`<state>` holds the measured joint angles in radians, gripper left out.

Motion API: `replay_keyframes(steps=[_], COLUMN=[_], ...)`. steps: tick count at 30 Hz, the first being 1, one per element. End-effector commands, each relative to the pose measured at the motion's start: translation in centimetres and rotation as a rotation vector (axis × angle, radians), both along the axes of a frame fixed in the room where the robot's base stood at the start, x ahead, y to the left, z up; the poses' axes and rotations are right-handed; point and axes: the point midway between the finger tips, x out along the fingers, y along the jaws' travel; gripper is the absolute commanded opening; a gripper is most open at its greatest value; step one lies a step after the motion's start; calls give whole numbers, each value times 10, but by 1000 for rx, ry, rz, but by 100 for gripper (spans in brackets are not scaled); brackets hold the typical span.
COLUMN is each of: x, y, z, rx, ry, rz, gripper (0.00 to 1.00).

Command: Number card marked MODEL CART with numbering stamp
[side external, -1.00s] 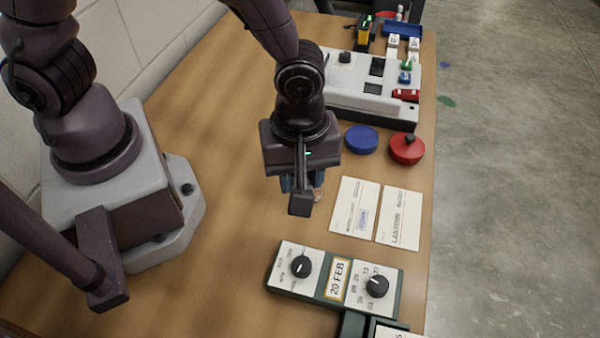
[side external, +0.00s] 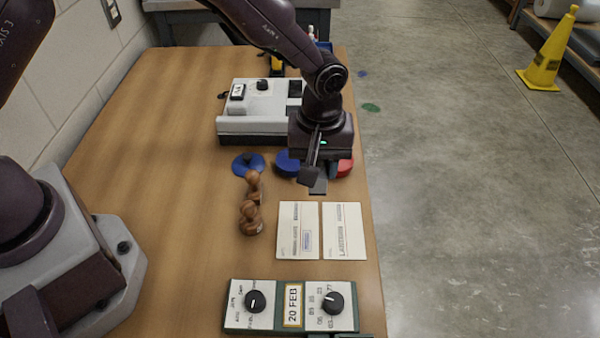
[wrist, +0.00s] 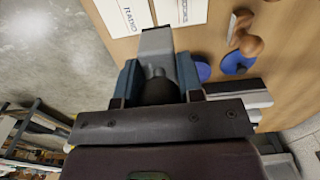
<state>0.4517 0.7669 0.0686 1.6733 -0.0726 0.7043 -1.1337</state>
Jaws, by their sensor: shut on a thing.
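My gripper (side external: 318,178) is raised over the right side of the table, beyond the cards. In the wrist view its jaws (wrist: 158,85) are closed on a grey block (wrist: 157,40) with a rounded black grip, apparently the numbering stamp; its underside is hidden. Two white cards lie side by side. The right card (side external: 343,231) reads LANTERN; the left card (side external: 298,232) bears a blue boxed mark, and its heading is too small to read surely. The red round pad (side external: 346,166) is partly hidden behind my gripper.
A white machine (side external: 262,105) stands at the back. The table's left is clear.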

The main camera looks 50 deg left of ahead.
Motion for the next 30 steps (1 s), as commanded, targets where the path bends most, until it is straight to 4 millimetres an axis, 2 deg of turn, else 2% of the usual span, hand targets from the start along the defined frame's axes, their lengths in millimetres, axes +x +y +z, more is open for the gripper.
replay_keyframes(steps=[13,30], x=[-1,-7], y=[1,8], z=[-6,-59], rx=[0,-1], ry=[0,-1], rz=[-1,-2], gripper=[18,18])
